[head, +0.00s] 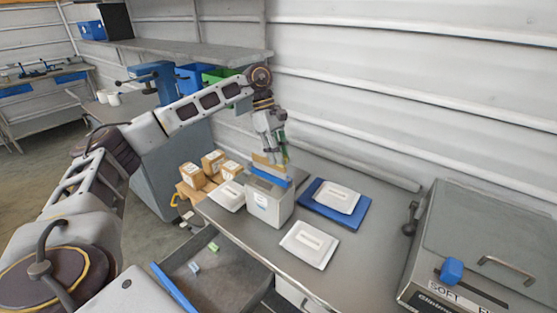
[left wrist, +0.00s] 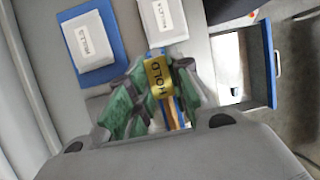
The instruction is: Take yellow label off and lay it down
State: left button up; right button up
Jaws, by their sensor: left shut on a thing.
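The yellow label (left wrist: 158,77), printed HOLD, is between the green fingers of my left gripper (left wrist: 157,90) in the left wrist view. In the head view my left gripper (head: 274,147) points down just above a light grey box with a blue top (head: 268,206). The gripper is shut on the label. A tan-orange strip (head: 268,164) shows under the fingers, above the blue top. I cannot tell whether the label still touches anything on the box. My right gripper is not in view.
White packs lie on the grey bench: one on a blue mat (head: 357,212), one in front (head: 310,244), one left of the box (head: 227,196). Cartons (head: 213,162) stand behind left. An open drawer (head: 232,285) is below. A sealing machine (head: 485,235) stands right.

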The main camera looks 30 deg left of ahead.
pick_arm(q)
notch_tip(320, 180, up, 7)
jog(key=shift+r, duration=0.45)
jog(key=shift+r, duration=0.1)
dwell(0.5)
jog(key=shift+r+p, duration=0.45)
jog(key=shift+r, duration=0.2)
jog(key=shift+r+p, duration=2.15)
jog(key=shift+r, duration=0.6)
